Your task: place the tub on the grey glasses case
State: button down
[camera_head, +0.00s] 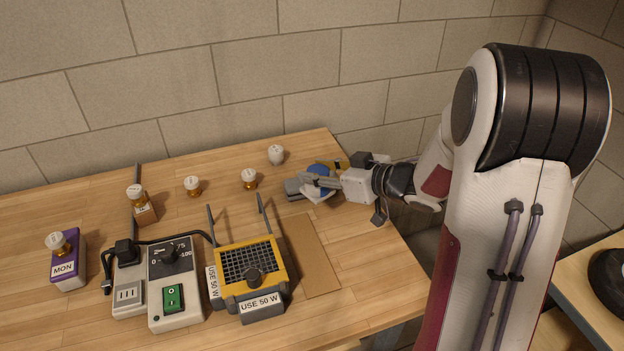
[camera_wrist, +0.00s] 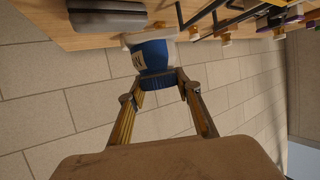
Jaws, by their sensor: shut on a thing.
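The tub (camera_head: 320,170) is blue and white and sits between the fingers of my gripper (camera_head: 324,183), partly hidden by them in the head view. In the wrist view the tub (camera_wrist: 152,54) shows a blue label and a ribbed blue end held between the fingertips of my gripper (camera_wrist: 160,82). The grey glasses case (camera_head: 293,187) lies on the table just left of the tub in the head view. In the wrist view the case (camera_wrist: 106,14) is at the top, close to the tub's far end. I cannot tell whether they touch.
A yellow-framed lamp-like heater (camera_head: 252,265), a switch box (camera_head: 172,285) and a purple box (camera_head: 66,262) stand on the wooden table (camera_head: 372,270). A flat brown panel (camera_head: 312,255) lies in front of my gripper.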

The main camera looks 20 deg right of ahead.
jog(key=w+a+r+m+h, duration=0.2)
jog(key=w+r, duration=0.1)
jog(key=w, duration=0.7)
jog(key=shift+w+d+r+m+t+h, duration=0.1)
jog(key=shift+w+d+m+t+h, duration=0.25)
jog(key=shift+d, duration=0.45)
jog(key=shift+w+d+r+m+t+h, duration=0.1)
jog(key=shift+w+d+m+t+h, duration=0.15)
jog(key=shift+d+m+h, duration=0.35)
jog(key=shift+w+d+r+m+t+h, duration=0.15)
jog(key=shift+w+d+h, duration=0.25)
jog(key=shift+d, duration=0.55)
jog(key=shift+f, duration=0.1)
notch_tip(320, 180, down, 6)
jog(key=shift+f, duration=0.1)
jog(key=shift+f, duration=1.85)
jog(key=shift+f, duration=0.15)
